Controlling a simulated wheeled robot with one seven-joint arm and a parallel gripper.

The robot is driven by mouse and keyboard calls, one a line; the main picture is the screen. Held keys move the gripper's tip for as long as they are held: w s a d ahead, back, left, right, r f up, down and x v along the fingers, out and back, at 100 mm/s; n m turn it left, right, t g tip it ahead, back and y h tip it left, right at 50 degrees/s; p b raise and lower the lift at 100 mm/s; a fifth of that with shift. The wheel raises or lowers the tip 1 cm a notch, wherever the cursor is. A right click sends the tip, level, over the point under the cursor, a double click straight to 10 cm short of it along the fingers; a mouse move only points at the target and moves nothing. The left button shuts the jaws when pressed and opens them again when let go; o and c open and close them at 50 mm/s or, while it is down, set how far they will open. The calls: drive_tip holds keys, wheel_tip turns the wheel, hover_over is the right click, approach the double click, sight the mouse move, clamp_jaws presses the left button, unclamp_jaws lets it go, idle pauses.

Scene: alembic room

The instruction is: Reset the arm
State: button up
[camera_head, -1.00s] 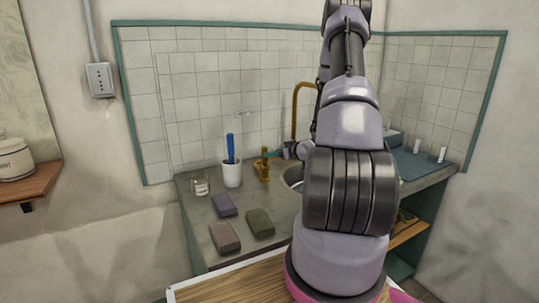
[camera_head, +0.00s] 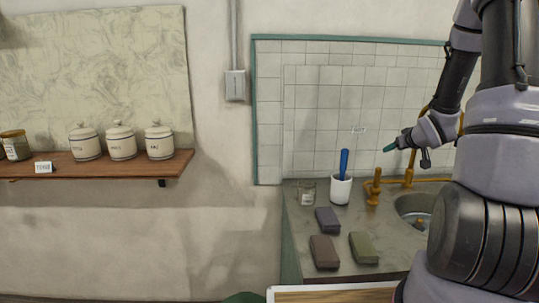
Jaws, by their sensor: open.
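My arm rises at the right edge of the head view and bends down over the sink. My gripper (camera_head: 408,152) is at the arm's end, in front of the tiled wall and above the counter, near the brass tap. Its fingers are apart, one with a teal tip pointing left. I see nothing held between them. The upper part of my arm is cut off by the picture's edge.
A wooden shelf (camera_head: 110,170) with lidded jars (camera_head: 121,143) is at left.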

drive_tip(key=s+a+r+m+g+h, duration=0.1)
drive_tip(key=s+a+r+m, duration=0.15)
drive_tip(key=s+r, duration=0.35)
drive_tip(key=s+a+r+m+g+h, duration=0.1)
drive_tip(key=s+a+r, duration=0.3)
drive_tip(key=r, duration=0.4)
drive_tip(key=s+a+r+m+g+y, duration=0.1)
drive_tip(key=s+a+r+y, duration=0.1)
drive_tip(key=s+a, duration=0.5)
drive_tip(key=s+a+r+m+g+y, duration=0.1)
drive_tip(key=s+a+r, duration=0.4)
drive_tip(key=s, duration=0.8)
drive_tip(key=shift+s+a+g+y, duration=0.35)
drive_tip(key=shift+a+y, duration=0.35)
drive_tip(key=shift+a, duration=0.25)
drive_tip(key=shift+o, duration=0.5)
